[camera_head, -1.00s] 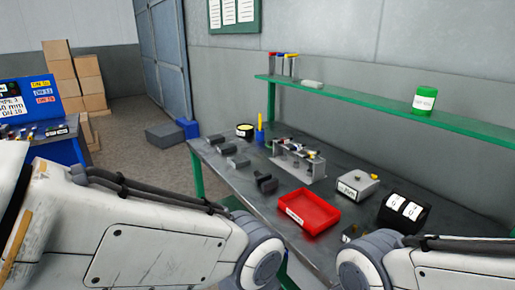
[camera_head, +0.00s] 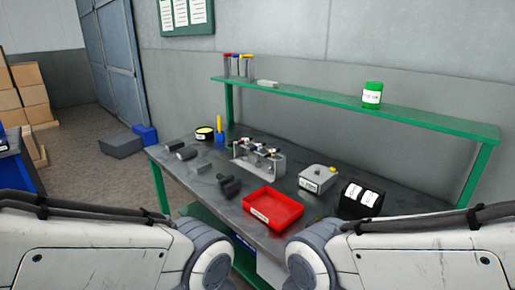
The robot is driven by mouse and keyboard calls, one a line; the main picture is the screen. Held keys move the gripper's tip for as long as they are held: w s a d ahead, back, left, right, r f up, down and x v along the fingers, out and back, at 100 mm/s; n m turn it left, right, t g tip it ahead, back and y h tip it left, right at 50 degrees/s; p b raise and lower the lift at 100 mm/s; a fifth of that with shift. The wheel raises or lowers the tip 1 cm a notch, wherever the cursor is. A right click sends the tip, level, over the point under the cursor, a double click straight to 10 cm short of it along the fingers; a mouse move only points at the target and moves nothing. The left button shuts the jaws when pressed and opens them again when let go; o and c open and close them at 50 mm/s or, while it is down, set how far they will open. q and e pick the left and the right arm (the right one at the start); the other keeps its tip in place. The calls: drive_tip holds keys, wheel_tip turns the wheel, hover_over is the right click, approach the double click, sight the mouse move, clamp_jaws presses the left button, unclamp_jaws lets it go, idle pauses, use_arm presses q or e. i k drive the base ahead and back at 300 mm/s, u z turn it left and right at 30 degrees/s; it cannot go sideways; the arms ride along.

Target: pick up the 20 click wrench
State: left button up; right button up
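Neither gripper is in view; only my white arm links show along the bottom edge, left and right. A grey rack (camera_head: 270,165) with several small tools in it stands on the dark workbench (camera_head: 330,223). The tools (camera_head: 262,148) have dark, pale and yellowish parts. They are too small to tell which one, if any, is the 20 click wrench. No readable 20 marking shows on them.
A green shelf (camera_head: 330,103) runs above. A blue table (camera_head: 14,170) is at the left edge.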

sight(272, 152)
drive_tip(key=u, duration=0.25)
drive_tip(key=k, duration=0.35)
drive_tip(key=u, duration=1.2)
drive_tip(key=i, duration=2)
drive_tip(key=z, duration=0.45)
drive_tip(key=i, duration=1.1)
drive_tip(key=z, duration=1.65)
drive_tip(key=i, duration=0.95)
drive_tip(key=z, duration=0.85)
